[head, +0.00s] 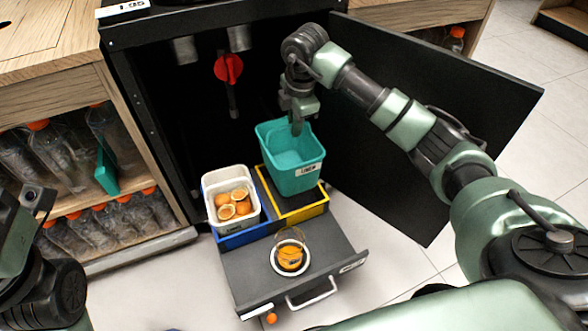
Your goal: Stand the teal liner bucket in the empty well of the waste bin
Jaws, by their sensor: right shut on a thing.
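The teal liner bucket (290,170) is upright, with a white label on its front. My right gripper (298,125) is shut on its back rim. The bucket is over the yellow-edged well (302,212) of the pulled-out waste bin (275,262). Its base overlaps the well in the picture; I cannot tell whether it touches the well's floor. The blue-edged well (244,238) to the left holds a white bucket (222,182) with orange halves in it. Part of my left arm shows at the left edge; its fingers cannot be made out.
A glass of orange juice (290,257) stands on the bin's black front part, behind the handle (312,293). The open black door (440,130) stands to the right. Shelves with bottles (110,215) are at the left. A small orange thing (271,318) is below the bin's front.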

